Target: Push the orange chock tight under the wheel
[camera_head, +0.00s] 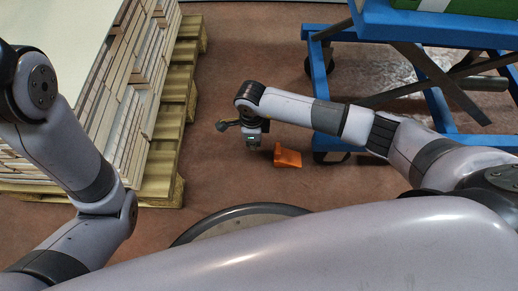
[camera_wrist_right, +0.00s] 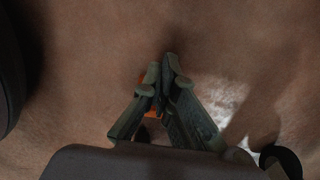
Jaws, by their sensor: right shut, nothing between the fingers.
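The orange chock (camera_head: 287,157) lies on the floor in the head view, with its taller end toward the left. A dark caster wheel (camera_head: 322,157) of the blue cart stands right of it, partly hidden by my right forearm. A small gap shows between chock and wheel. My right gripper (camera_head: 253,146) points down just left of the chock and appears apart from it. In the right wrist view the fingers (camera_wrist_right: 166,72) are shut and empty. A little orange of the chock (camera_wrist_right: 150,112) shows behind them; the rest is hidden. My left gripper is out of view.
The blue lift cart (camera_head: 320,85) fills the upper right, with another caster (camera_head: 308,66) farther back. A wooden pallet (camera_head: 166,170) with stacked boards stands on the left. Red-brown floor (camera_head: 225,80) is clear between pallet and cart.

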